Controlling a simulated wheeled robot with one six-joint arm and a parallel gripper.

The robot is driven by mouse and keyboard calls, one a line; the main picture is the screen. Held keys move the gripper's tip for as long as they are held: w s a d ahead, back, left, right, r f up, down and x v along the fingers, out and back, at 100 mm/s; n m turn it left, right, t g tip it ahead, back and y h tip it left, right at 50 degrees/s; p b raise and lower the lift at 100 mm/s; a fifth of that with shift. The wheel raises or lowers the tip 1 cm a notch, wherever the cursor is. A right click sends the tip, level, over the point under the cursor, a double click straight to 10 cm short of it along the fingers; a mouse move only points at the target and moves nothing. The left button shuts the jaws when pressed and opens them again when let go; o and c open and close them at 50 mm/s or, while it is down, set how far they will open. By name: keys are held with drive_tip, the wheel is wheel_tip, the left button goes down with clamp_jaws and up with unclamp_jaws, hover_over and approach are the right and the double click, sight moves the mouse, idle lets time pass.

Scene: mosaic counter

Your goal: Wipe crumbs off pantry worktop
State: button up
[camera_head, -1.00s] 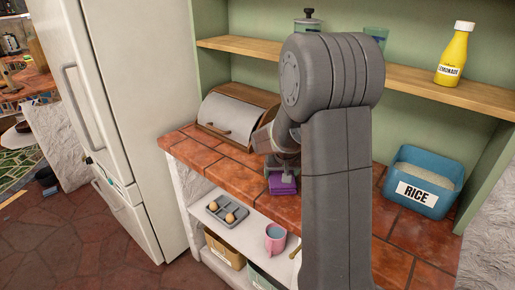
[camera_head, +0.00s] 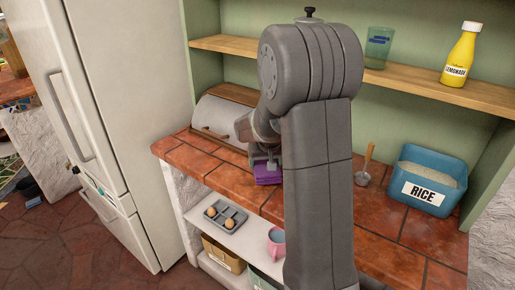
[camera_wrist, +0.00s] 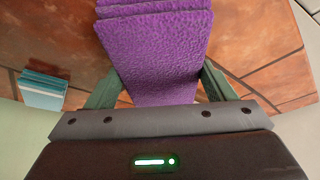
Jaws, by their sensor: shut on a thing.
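The pantry worktop (camera_head: 212,165) is red-brown tile and runs under green walls. My gripper (camera_head: 262,165) is over its left half, in front of the bread box, and is shut on a purple sponge (camera_head: 267,177). In the wrist view the sponge (camera_wrist: 155,55) is a layered, textured purple block between the two dark green fingers of my gripper (camera_wrist: 158,88). Tiles show on both sides of it. I cannot tell whether the sponge touches the tiles. I cannot make out any crumbs; my arm hides the middle of the worktop.
A bread box (camera_head: 215,122) stands at the back left. A scoop (camera_head: 365,168) and a blue rice bin (camera_head: 432,180) stand to the right. A shelf (camera_head: 415,76) above holds a lemonade bottle (camera_head: 461,55) and a green glass (camera_head: 378,46). A fridge (camera_head: 105,110) borders the left.

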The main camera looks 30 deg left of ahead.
drive_tip(key=shift+s+d+r, duration=0.1)
drive_tip(key=shift+d+r, duration=0.15)
drive_tip(key=shift+r, duration=0.4)
drive_tip(key=shift+a+r+p, duration=0.2)
drive_tip(key=shift+r+p, duration=0.45)
drive_tip(key=shift+p, duration=0.1)
drive_tip(key=shift+r+p, duration=0.9)
drive_tip(key=shift+r, duration=0.6)
